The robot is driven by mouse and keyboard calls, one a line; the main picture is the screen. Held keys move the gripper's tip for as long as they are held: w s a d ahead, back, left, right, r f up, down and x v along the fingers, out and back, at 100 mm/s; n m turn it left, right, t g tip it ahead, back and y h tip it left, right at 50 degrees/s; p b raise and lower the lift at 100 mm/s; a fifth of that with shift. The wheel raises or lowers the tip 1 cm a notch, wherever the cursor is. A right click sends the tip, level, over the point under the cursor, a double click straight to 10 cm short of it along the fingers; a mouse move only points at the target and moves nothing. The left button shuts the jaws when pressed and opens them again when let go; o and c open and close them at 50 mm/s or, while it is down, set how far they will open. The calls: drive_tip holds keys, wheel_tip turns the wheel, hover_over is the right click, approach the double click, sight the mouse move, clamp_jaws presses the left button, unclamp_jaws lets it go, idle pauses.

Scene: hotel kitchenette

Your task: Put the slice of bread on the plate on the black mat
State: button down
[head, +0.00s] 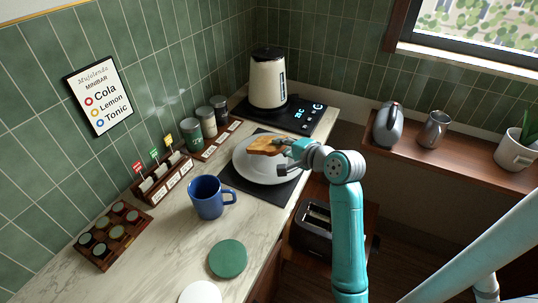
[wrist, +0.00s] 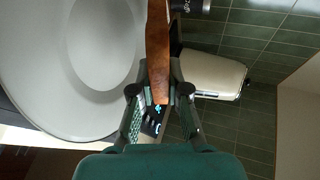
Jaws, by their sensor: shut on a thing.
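The slice of bread (head: 265,146) is toasted brown and shows over the far part of the plate in the head view. My gripper (head: 290,150) is shut on its right edge. In the wrist view the bread (wrist: 158,45) is seen edge-on between the fingers of my gripper (wrist: 160,88). The white plate (head: 252,168) lies on the black mat (head: 240,183) on the counter; the plate (wrist: 30,110) fills the left of the wrist view. The bread appears above the plate; whether its lower side touches the plate, I cannot tell.
A blue mug (head: 207,198) stands in front of the mat. A cream kettle (head: 267,78) on a black panel (head: 300,115) is behind. Canisters (head: 208,122) and a wooden rack (head: 162,180) line the wall. A green disc (head: 228,258) lies nearer. A black toaster (head: 312,228) stands lower right.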

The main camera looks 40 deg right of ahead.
drive_tip(key=shift+f, duration=1.4)
drive_tip(key=c, duration=1.3)
unclamp_jaws()
drive_tip(key=shift+s, duration=0.1)
drive_tip(key=shift+v, duration=3.95)
drive_tip(key=shift+r, duration=0.1)
